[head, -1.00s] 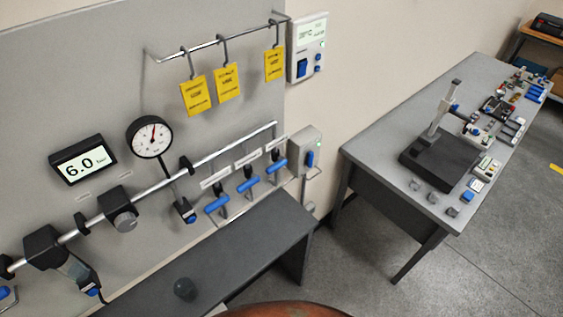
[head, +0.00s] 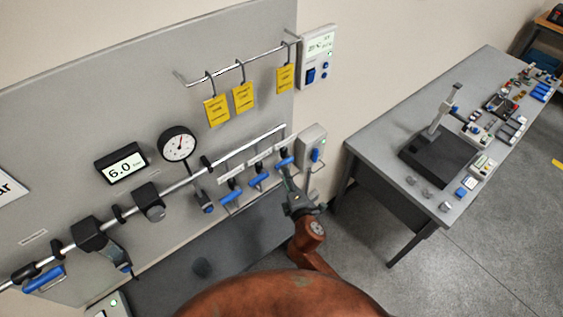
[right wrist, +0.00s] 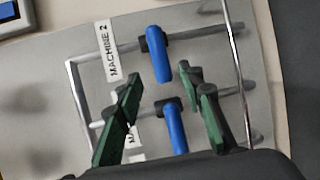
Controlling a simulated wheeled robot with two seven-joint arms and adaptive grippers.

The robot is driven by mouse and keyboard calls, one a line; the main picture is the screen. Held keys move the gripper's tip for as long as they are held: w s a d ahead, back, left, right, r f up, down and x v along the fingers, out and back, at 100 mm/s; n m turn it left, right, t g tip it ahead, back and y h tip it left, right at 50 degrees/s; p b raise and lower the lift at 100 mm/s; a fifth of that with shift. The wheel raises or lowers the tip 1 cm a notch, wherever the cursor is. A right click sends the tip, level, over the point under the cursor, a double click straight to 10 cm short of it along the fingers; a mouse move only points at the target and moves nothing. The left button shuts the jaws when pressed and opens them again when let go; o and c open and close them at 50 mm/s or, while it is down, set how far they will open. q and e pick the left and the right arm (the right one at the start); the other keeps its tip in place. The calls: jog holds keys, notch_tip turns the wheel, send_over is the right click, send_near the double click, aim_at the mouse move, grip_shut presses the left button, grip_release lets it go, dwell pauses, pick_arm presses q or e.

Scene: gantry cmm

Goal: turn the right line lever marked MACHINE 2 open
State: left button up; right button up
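The right line lever is a blue handle on a black valve hub, rightmost of three in the head view (head: 285,161). In the right wrist view this lever (right wrist: 158,56) sits beside the MACHINE 2 label (right wrist: 108,50) and lies across its pipe. A neighbouring blue lever (right wrist: 175,128) is lower in that view, between the fingers. My right gripper (head: 288,178) is open, just in front of the right lever; its green fingers show in the wrist view (right wrist: 166,84), spread to either side of the lever's free end. No contact is seen. My left gripper is not in view.
A metal guard bar (right wrist: 240,70) runs beside the levers. A grey switch box (head: 312,148) is right of them. A dark bench (head: 240,235) lies below. Yellow tags (head: 243,98) hang above. A table with instruments (head: 375,130) stands to the right.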

aim_at(281, 164)
jog(key=x, duration=0.7)
jog(key=shift+w+f, duration=0.1)
jog(key=shift+f, duration=0.05)
grip_shut()
dwell(0.5)
